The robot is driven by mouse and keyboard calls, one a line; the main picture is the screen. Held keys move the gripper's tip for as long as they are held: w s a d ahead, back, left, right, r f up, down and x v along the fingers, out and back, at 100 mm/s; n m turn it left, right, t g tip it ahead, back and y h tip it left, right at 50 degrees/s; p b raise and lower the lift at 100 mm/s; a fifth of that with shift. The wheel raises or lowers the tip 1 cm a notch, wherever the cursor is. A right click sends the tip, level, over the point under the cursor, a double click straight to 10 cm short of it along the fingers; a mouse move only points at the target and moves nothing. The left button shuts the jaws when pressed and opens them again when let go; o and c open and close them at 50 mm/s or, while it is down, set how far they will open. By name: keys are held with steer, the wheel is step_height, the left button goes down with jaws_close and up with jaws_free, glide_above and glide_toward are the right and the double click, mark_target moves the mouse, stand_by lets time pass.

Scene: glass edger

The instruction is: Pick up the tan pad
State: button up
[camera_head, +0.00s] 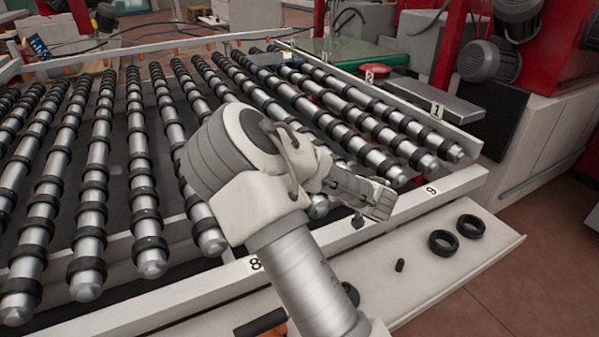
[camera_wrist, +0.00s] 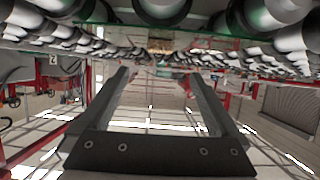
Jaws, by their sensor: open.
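I cannot pick out a tan pad with certainty in either view. A small brownish patch (camera_wrist: 161,45) shows at the top middle of the wrist view, beyond the fingers; it is too blurred to tell what it is. My gripper (camera_head: 377,203) is above the front right edge of the roller conveyor in the head view, and my arm hides part of the rollers and the shelf behind it. In the wrist view my gripper (camera_wrist: 161,76) has its two fingers wide apart, with nothing between them.
Rows of rollers with black rings (camera_head: 97,165) fill the left and middle. Below the front rail, a pale shelf (camera_head: 440,275) holds two black rings (camera_head: 443,241) (camera_head: 470,226) and a small black cylinder (camera_head: 400,265). A red button (camera_head: 376,71) and grey motors (camera_head: 487,61) are at the back right.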

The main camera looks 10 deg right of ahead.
steer(key=shift+b+x, duration=0.3)
steer(key=shift+x, duration=6.25)
steer(key=shift+w+r, duration=0.1)
steer(key=shift+r, duration=0.05)
steer(key=c, duration=1.4)
steer(key=shift+r, duration=0.1)
